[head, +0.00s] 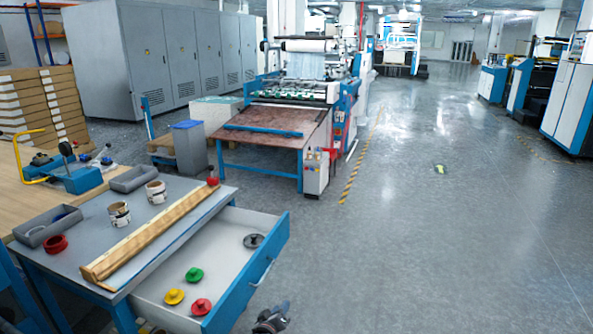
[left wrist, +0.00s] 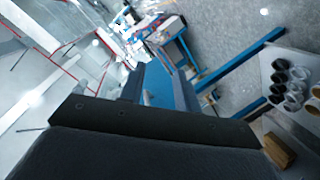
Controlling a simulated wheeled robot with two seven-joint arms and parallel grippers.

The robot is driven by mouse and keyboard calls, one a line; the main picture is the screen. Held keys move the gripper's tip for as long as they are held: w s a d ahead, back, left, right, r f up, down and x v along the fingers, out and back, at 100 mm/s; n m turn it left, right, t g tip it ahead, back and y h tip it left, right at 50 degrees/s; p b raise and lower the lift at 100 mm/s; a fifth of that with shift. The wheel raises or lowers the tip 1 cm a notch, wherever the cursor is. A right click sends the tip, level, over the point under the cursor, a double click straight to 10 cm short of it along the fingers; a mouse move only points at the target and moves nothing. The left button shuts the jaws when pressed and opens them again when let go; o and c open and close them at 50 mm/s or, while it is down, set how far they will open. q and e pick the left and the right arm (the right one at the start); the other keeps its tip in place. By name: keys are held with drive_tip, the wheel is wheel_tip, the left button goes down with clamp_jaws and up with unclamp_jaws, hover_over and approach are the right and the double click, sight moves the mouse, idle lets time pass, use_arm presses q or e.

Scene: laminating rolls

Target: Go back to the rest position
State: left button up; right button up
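My left gripper (head: 272,318) shows at the bottom edge of the head view, in front of the open drawer's right corner and apart from it. In the left wrist view its two dark fingers (left wrist: 158,70) stand apart with nothing between them, so it is open and empty. The blue-fronted drawer (head: 250,284) of the grey-topped table (head: 90,238) is pulled out. In it lie a green knob (head: 194,275), a yellow knob (head: 174,296), a red knob (head: 201,306) and a dark knob (head: 253,241). My right gripper is not in view.
A laminating machine (head: 270,138) stands behind. The floor (head: 430,240) to the right is clear.

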use_arm(q)
drive_tip(key=s+a+r+m+g+y+p, duration=0.1)
drive_tip(key=s+a+r+m+g, duration=0.15)
drive_tip(key=s, duration=0.85)
drive_tip(key=s+a+r+m+g+y, duration=0.1)
drive_tip(key=s+a+r+m+g, duration=0.2)
drive_tip(key=s, duration=0.8)
drive_tip(key=s+a+r+m+g+p, duration=0.1)
drive_tip(key=s+a+r+m+g, duration=0.3)
drive_tip(key=s, duration=0.7)
drive_tip(key=s+f+n+g+p, duration=0.1)
drive_tip(key=s+f, duration=0.1)
drive_tip(key=s, duration=0.6)
drive_tip(key=s+d+f+n+g, duration=0.1)
drive_tip(key=s+f+g, duration=0.1)
drive_tip(key=s, duration=0.6)
drive_tip(key=shift+s+d+f+y+p, duration=0.15)
drive_tip(key=shift+s+f+y+p, duration=0.2)
drive_tip(key=shift+f, duration=0.45)
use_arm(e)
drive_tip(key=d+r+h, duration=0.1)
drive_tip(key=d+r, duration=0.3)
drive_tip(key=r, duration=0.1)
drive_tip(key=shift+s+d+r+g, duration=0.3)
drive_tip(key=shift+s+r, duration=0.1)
